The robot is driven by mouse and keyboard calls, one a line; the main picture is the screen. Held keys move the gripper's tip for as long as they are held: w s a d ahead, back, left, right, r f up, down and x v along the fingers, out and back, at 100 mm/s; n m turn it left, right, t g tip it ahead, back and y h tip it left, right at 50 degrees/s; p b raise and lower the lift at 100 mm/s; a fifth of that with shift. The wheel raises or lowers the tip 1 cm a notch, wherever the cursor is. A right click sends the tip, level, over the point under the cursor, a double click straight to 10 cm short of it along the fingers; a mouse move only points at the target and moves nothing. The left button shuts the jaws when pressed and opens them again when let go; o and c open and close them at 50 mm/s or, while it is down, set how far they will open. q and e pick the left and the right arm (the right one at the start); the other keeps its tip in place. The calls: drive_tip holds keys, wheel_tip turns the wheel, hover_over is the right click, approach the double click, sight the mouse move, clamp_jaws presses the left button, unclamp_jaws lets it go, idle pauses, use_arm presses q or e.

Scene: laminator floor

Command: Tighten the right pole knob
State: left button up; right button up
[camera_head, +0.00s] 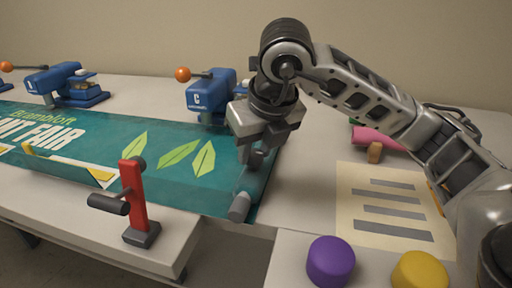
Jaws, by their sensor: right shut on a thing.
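A grey pole (239,207) runs along the right edge of the teal banner (65,165), its rounded near end towards me. My right gripper (258,150) points down over this pole at the banner's right edge. It is shut on a small dark knob (257,159), which is mostly hidden by the fingers. How tight the knob sits cannot be seen. My left gripper is not in view.
Blue clamps (208,97) with orange-ball levers stand behind the banner. A red post (134,195) with a dark handle stands at the front. A striped sheet (345,212), a pink roll (372,138), a purple cap (330,262) and a yellow cap (420,270) lie right.

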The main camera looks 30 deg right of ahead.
drive_tip(key=o, duration=1)
drive_tip(key=shift+c, duration=0.2)
use_arm(q)
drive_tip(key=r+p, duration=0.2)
drive_tip(key=p, duration=0.1)
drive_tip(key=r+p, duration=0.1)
drive_tip(key=p, duration=0.1)
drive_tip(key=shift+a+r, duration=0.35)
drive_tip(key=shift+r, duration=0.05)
use_arm(e)
drive_tip(key=v, duration=1.6)
